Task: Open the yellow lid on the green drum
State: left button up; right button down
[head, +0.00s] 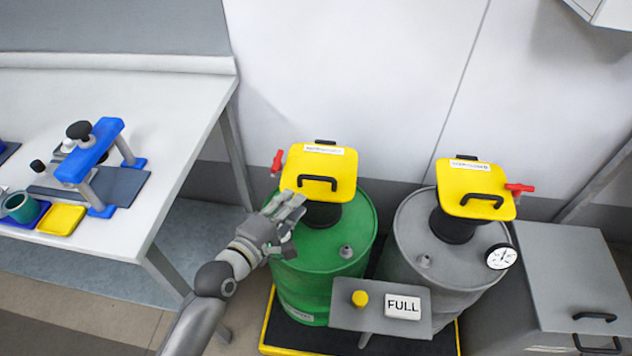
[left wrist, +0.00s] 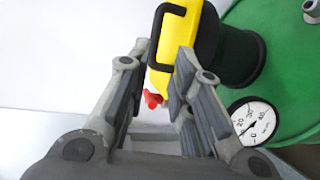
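The green drum (head: 328,246) stands in the middle of the head view. Its yellow lid (head: 320,168) lies shut over a black neck (head: 321,213) and has a black handle (head: 317,183) on its near edge. My left gripper (head: 287,206) is at the lid's lower left, over the drum's left rim. In the left wrist view the fingers (left wrist: 163,52) are spread and empty. The yellow lid (left wrist: 183,45) and its black handle (left wrist: 160,38) show beyond the fingertips, partly hidden by the right finger. My right gripper is not in view.
A grey drum (head: 418,243) with another yellow lid (head: 474,190) stands to the right. A small grey stand (head: 345,316) with a yellow button and FULL sign is in front. A white table (head: 185,130) is left, a grey cabinet (head: 575,270) right. A red valve handle (head: 277,161) sits beside the lid.

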aim_at(316, 176)
pick_arm(q)
jog(key=x, duration=1)
jog(key=shift+w+d+r, duration=0.25)
jog(key=shift+w, duration=0.15)
jog(key=shift+c, duration=0.3)
grip_shut()
